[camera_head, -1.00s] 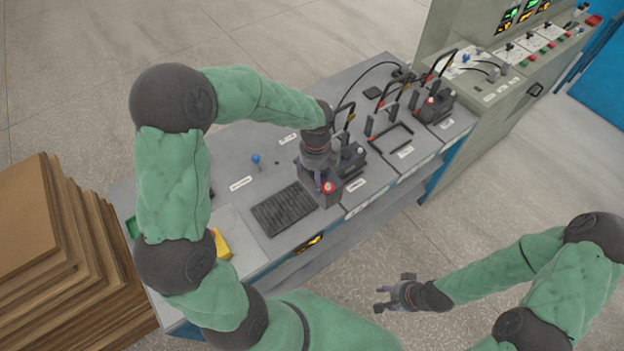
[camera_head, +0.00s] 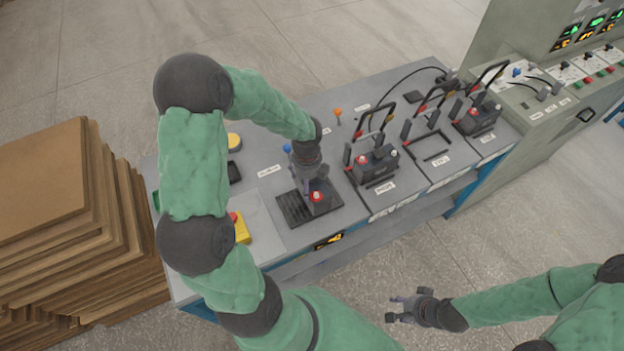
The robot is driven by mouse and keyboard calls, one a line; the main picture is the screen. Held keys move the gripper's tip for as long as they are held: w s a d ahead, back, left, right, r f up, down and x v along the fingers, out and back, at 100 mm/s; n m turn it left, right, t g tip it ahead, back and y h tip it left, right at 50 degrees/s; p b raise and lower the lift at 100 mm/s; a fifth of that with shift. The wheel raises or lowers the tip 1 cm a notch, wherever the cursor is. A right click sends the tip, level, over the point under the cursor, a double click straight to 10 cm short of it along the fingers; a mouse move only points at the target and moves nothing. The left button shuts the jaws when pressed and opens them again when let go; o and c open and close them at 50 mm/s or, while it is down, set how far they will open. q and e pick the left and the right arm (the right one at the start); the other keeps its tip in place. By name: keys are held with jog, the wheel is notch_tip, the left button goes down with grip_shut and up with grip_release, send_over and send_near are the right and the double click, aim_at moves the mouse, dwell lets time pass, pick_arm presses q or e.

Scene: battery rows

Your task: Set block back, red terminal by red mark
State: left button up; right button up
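A dark block with a red terminal (camera_head: 317,197) is at the fingers of my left gripper (camera_head: 312,188), over the black ribbed mat (camera_head: 290,211). The fingers seem shut on it but are partly hidden. I cannot tell whether the block touches the mat. The middle bay holds an empty dark frame (camera_head: 433,150) and no block. Dark blocks stand in the near bay (camera_head: 376,170) and the far bay (camera_head: 480,124). My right gripper (camera_head: 404,310) is open and empty, away from the bench, over the floor.
Upright handles and a black cable (camera_head: 400,76) rise around the bays. A grey control cabinet (camera_head: 540,100) stands at the right end. A yellow box with a red button (camera_head: 241,229) is left of the mat. Stacked brown boards (camera_head: 60,190) stand at far left.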

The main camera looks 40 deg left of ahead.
pick_arm(q)
jog(key=shift+a+f, duration=0.2)
jog(key=shift+a, duration=0.05)
jog(key=shift+s+a+f+b, duration=0.1)
jog(key=shift+f+b, duration=0.55)
jog(key=shift+f, duration=1)
jog(key=o, duration=1.4)
jog(key=shift+s+f, duration=0.15)
notch_tip(320, 180, up, 12)
jog(key=p, duration=0.3)
